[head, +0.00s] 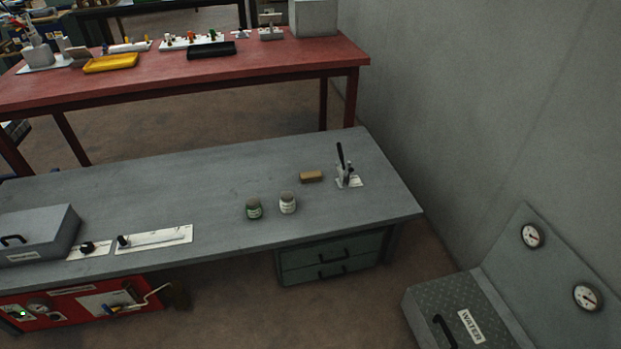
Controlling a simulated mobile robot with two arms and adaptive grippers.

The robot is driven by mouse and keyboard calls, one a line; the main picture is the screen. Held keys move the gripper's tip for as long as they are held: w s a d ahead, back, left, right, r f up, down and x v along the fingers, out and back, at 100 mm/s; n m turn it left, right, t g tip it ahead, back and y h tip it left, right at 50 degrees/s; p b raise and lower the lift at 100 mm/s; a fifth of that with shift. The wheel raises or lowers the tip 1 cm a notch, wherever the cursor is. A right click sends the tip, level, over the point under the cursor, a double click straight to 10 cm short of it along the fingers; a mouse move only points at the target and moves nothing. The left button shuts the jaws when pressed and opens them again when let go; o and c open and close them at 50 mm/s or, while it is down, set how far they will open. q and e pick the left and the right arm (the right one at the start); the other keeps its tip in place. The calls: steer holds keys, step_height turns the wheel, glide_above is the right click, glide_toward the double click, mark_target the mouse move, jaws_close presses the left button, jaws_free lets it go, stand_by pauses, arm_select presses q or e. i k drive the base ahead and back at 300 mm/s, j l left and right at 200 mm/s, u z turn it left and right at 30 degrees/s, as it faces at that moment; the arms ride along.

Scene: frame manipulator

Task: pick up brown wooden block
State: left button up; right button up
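The brown wooden block (311,176) lies flat on the grey workbench (200,182), toward its right end. It is small and rectangular, and nothing covers it in the head view. A toggle clamp with a black upright handle (341,158) stands just right of the block, on a small white plate. Neither of my grippers shows in the head view.
A green-labelled jar (254,208) and a white jar (288,203) stand in front of the block. A grey lidded box (38,234) and white slider plates (153,239) are at left. A red table (180,72) stands behind; a wall (480,110) is right.

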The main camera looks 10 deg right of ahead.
mark_target(309, 177)
steer(key=i+l+u, duration=0.4)
steer(key=l, duration=0.2)
steer(key=i+l+u, duration=0.1)
steer(key=l+u, duration=0.15)
steer(key=i+l+u, duration=0.2)
steer(key=l, duration=0.25)
steer(key=l+u, duration=0.2)
steer(key=l, duration=0.15)
